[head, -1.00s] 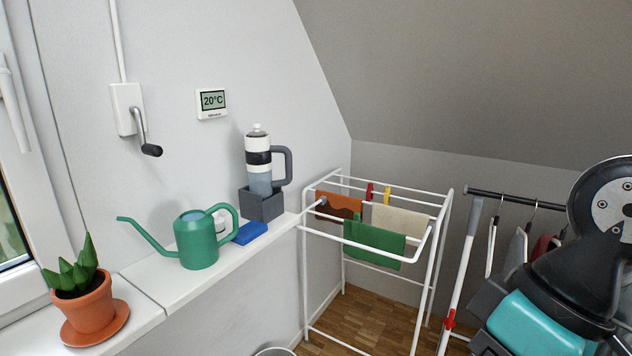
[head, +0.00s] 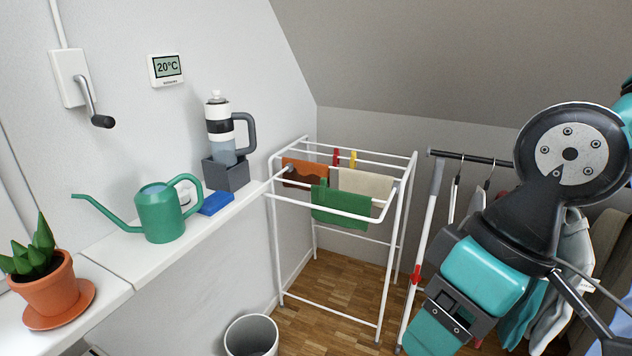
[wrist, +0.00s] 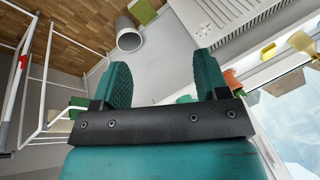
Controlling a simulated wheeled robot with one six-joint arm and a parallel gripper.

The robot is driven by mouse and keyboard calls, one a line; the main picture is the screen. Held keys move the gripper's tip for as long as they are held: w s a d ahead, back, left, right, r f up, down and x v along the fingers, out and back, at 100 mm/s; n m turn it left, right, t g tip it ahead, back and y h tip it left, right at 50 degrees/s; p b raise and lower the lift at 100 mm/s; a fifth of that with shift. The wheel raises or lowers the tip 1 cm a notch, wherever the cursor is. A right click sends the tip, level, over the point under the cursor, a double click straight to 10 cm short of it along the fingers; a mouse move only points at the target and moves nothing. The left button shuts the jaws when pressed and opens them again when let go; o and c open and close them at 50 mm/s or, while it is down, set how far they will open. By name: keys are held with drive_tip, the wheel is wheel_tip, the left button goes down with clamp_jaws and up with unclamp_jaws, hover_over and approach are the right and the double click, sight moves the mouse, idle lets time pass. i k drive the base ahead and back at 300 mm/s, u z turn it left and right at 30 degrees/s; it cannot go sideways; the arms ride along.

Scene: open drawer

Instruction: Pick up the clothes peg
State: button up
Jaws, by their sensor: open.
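Two clothes pegs, one red (head: 336,157) and one yellow (head: 353,160), are clipped on a rail of the white drying rack (head: 404,205) in the head view. Cloths hang around and in front of them. My gripper (wrist: 162,68) is open and empty in the wrist view, its two teal fingers apart. I cannot make out a peg in the wrist view.
A bin (head: 252,338) stands on the wooden floor. A clothes rail (head: 432,200) stands close behind my arm.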

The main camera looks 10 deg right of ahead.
sight(323, 180)
drive_tip(key=u, duration=0.15)
drive_tip(key=i, duration=1.5)
drive_tip(key=z, duration=0.45)
